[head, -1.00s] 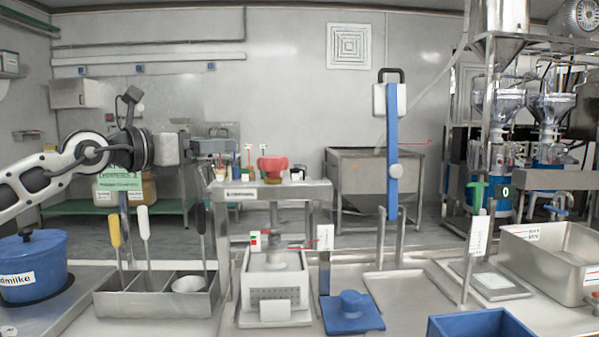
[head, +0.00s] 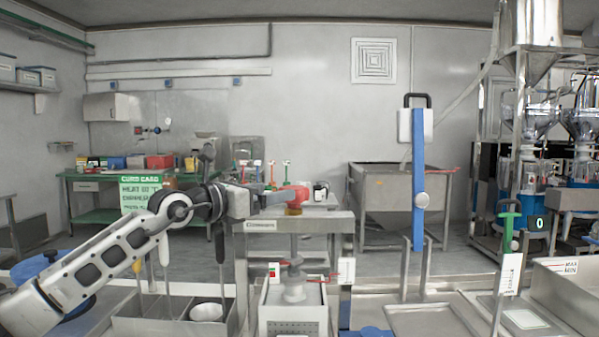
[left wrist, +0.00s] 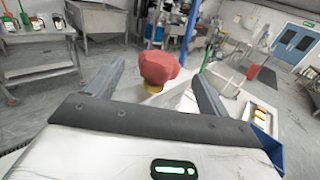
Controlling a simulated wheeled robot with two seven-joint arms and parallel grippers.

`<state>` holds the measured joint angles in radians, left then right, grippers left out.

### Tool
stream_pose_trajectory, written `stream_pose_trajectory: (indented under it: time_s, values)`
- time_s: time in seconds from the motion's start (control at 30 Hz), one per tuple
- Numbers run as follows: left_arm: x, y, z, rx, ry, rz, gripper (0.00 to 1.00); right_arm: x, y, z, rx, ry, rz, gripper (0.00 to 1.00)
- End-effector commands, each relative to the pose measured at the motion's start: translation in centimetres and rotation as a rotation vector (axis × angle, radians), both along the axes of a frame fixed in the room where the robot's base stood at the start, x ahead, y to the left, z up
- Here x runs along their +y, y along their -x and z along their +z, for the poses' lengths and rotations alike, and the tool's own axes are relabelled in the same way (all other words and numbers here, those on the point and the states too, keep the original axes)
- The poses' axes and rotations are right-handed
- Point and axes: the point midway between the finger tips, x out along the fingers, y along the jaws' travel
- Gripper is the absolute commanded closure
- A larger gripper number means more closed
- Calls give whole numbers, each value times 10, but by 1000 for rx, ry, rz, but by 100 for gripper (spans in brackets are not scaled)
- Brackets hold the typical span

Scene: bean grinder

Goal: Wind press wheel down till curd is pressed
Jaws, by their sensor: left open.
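The red press wheel (head: 297,194) sits on top of the steel press frame (head: 262,226). Below it, the press ram (head: 294,287) stands over a white box (head: 292,314) with small holes; curd inside cannot be made out. My left gripper (head: 276,200) is at the left side of the wheel, at about its height. In the left wrist view the red wheel (left wrist: 158,72) shows between and beyond the two spread fingers of the left gripper (left wrist: 160,76). The gripper is open and seems not to touch the wheel. My right gripper is not in view.
A steel caddy (head: 170,322) with upright tools and a white bowl (head: 207,312) stands left of the press. A green-handled post (head: 509,225) is further right.

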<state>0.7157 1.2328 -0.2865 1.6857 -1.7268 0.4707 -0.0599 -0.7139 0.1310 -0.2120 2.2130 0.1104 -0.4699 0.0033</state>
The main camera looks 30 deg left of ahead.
Motion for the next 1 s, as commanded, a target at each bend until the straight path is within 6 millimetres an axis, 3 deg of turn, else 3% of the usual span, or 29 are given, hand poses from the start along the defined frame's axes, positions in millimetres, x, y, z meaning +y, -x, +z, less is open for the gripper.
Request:
stream_pose_trajectory:
  time_s: [0.2, 0.4, 0.6, 0.87, 1.0]
  values:
    - [-14, -46, 4, -1, 3, -3, 20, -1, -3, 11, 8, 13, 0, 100]
    - [-21, -74, 1, 1, 2, -2, 20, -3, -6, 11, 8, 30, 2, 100]
    - [-24, -86, -1, 1, -2, -2, 20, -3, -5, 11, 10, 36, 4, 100]
    - [-24, -86, -1, 1, -3, -1, 20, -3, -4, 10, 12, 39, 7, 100]
    - [-24, -86, -1, 1, -2, -1, 59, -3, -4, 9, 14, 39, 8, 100]
